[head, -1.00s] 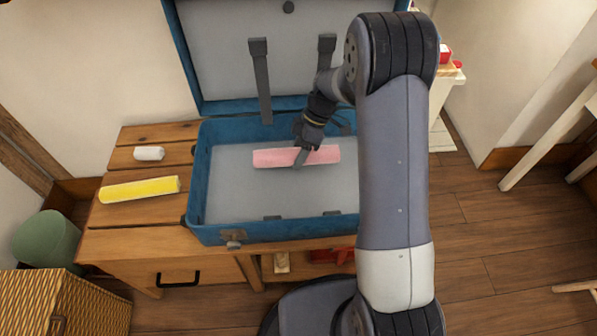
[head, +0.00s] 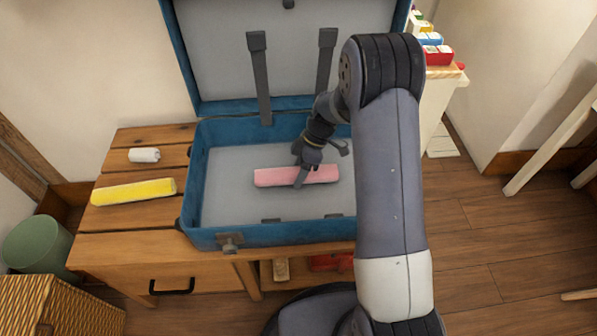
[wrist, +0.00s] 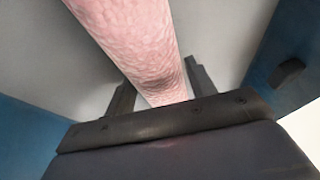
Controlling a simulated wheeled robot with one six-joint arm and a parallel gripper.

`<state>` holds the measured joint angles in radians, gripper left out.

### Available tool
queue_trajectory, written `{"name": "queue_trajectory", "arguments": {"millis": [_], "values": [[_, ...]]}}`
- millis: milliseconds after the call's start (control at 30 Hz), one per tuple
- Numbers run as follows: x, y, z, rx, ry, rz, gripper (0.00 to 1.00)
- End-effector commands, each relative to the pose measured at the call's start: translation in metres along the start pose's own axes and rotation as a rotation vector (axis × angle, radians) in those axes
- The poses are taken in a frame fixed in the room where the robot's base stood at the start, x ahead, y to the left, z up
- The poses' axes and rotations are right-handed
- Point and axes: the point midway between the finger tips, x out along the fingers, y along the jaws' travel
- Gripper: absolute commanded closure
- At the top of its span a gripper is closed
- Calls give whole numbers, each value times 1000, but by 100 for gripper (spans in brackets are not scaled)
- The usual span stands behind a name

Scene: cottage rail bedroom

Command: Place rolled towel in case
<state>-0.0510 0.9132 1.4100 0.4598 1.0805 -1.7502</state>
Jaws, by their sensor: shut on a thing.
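A pink rolled towel (head: 277,177) lies lengthwise across the picture within the open blue case (head: 213,237). My gripper (head: 301,180) is shut on the pink towel near its middle, coming from above and behind. The wrist view shows the pink towel (wrist: 135,45) running between the two dark fingers. The towel is over the case's grey floor; I cannot tell whether it touches it. A yellow rolled towel (head: 133,192) and a small white roll (head: 145,155) lie on the wooden bench left of the case. My arm hides the case's right side.
The case lid (head: 222,60) stands open at the back with two dark straps. The case stands on a wooden bench (head: 120,245) with a drawer. A green bin (head: 38,243) and wicker basket (head: 50,305) are at left. Floor is clear at right.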

Motion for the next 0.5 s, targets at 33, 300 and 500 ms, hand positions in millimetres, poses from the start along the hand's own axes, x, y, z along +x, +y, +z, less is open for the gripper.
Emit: {"name": "queue_trajectory", "arguments": {"millis": [33, 300, 500], "values": [[1, 0, 0, 0, 0, 0, 45], [0, 0, 0, 0, 0, 0, 26], [0, 0, 0, 0, 0, 1, 26]]}}
